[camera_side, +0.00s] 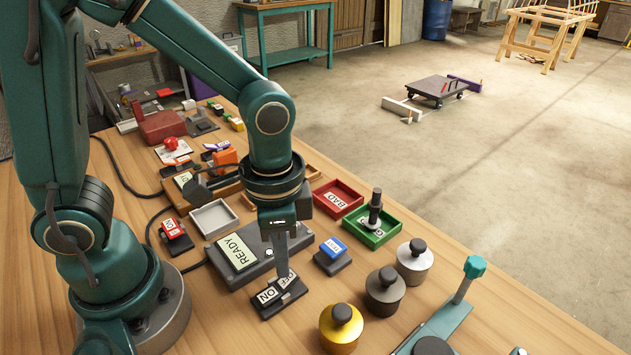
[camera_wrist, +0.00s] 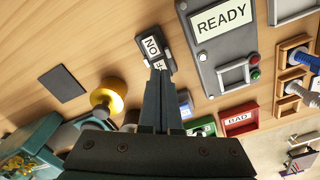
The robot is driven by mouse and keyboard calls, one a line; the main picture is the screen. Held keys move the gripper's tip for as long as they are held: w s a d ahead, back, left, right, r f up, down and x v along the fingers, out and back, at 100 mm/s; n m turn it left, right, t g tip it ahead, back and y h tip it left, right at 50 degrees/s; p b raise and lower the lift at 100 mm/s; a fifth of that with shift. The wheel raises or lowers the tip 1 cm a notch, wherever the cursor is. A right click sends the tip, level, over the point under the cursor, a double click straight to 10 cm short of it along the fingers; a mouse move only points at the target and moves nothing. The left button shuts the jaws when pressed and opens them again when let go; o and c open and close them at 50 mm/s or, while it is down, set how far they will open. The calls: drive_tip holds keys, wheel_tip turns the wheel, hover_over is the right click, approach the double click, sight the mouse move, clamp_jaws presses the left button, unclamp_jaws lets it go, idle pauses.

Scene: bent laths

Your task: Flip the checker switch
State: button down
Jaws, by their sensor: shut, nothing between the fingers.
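The checker switch (camera_side: 268,303) is a dark rocker on a black base with white ON and OFF labels, in front of the checker. In the wrist view the switch (camera_wrist: 152,43) lies just beyond my fingertips, its ON half clear. The checker (camera_side: 252,256) is a grey box whose pale display reads READY; it also shows in the wrist view (camera_wrist: 204,48). My gripper (camera_side: 283,272) points down, shut and empty, with its tips at the OFF half. In the wrist view the gripper (camera_wrist: 160,68) partly hides the OFF label. I cannot tell whether the tips touch it.
A blue-topped switch (camera_side: 333,254) sits right of my gripper. Knobbed weights, gold (camera_side: 341,325), dark (camera_side: 385,291) and silver (camera_side: 414,262), stand at front right. A red BAD tray (camera_side: 326,192) and a green tray (camera_side: 388,240) holding a dark-handled piece lie behind. A white-lined tray (camera_side: 213,217) is at left.

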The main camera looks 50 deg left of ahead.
sight(284, 282)
drive_tip(key=shift+f, duration=1.35)
idle(0.6)
drive_tip(key=shift+r, duration=3.5)
drive_tip(key=shift+w+a+r, duration=0.1)
drive_tip(key=shift+w+r, duration=0.05)
drive_tip(key=shift+r, duration=0.05)
drive_tip(key=s+a+r+n+t, duration=0.3)
drive_tip(key=a+r+n+t, duration=0.2)
drive_tip(key=shift+s+a+r+n+t, duration=0.2)
drive_tip(key=shift+s+a+n+t, duration=0.1)
drive_tip(key=shift+n, duration=0.1)
